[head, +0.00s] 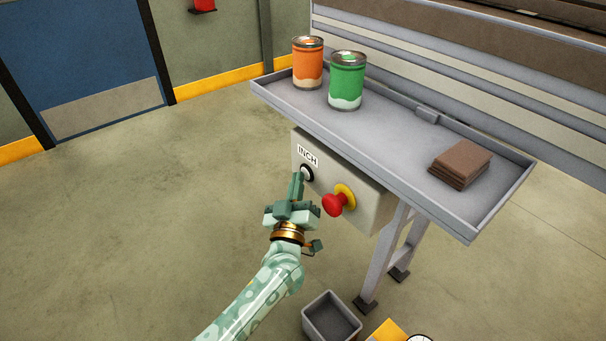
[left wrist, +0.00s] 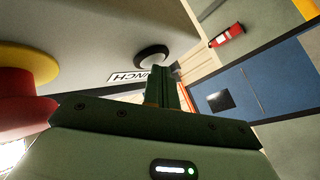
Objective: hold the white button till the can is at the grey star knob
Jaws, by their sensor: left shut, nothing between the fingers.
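The white button (head: 307,174) sits in a black ring under the INCH label on the grey control box. It also shows in the left wrist view (left wrist: 151,54), just beyond my fingertips. My left gripper (head: 297,177) is shut and empty, its fingertips at the button's lower left edge in the head view. I cannot tell whether they touch it. An orange can (head: 307,66) and a green can (head: 346,82) stand upright on the grey tray above the box. I see no grey star knob and no can on rollers. My right gripper is out of view.
A red mushroom button (head: 335,205) on a yellow collar sits right of the white button, close to my left gripper. Brown pads (head: 460,164) lie at the right of the tray (head: 400,137). A grey bin (head: 331,318) stands below. The floor at left is clear.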

